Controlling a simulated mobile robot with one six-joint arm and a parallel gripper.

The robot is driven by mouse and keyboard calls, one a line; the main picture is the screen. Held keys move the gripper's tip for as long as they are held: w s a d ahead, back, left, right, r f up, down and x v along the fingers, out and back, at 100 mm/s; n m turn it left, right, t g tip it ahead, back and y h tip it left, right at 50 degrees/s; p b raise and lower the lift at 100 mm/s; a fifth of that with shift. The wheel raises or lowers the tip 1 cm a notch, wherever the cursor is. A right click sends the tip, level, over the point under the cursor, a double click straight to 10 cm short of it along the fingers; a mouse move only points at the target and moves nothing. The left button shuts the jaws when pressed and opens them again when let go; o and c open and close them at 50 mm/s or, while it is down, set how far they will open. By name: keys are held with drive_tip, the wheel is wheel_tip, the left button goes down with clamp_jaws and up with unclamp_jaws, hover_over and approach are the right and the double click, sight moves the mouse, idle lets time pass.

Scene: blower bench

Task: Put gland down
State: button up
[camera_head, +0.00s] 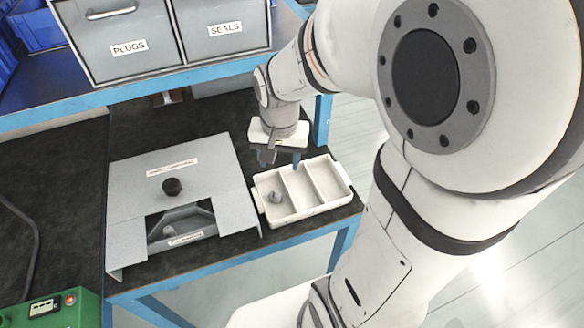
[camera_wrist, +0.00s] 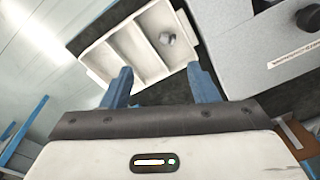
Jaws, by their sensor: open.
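The gland (camera_head: 275,197) is a small grey piece lying in the left compartment of the white tray (camera_head: 350,189). In the wrist view the gland (camera_wrist: 167,39) lies in the compartment at the right end of the tray (camera_wrist: 97,62). My gripper (camera_head: 281,161) hangs above the tray's back edge. In the wrist view my gripper (camera_wrist: 160,84) has its two blue fingers spread wide with nothing between them. The gland is apart from the fingers.
A grey metal housing (camera_head: 140,188) with a dark knob (camera_head: 172,187) and a front opening stands left of the tray. Grey drawers marked PLUGS (camera_head: 125,47) and SEALS (camera_head: 226,30) sit on the shelf behind. The tray's other two compartments are empty. A green box (camera_head: 55,312) is at lower left.

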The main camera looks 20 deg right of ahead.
drive_tip(key=s+r+n+t, duration=0.1)
drive_tip(key=s+r+n, duration=0.4)
drive_tip(key=s, duration=0.3)
drive_tip(key=shift+s+r+t, duration=0.3)
drive_tip(key=shift+s+r, duration=0.1)
drive_tip(key=shift+r, duration=0.1)
drive_tip(key=shift+d, duration=0.1)
drive_tip(key=shift+c, duration=0.5)
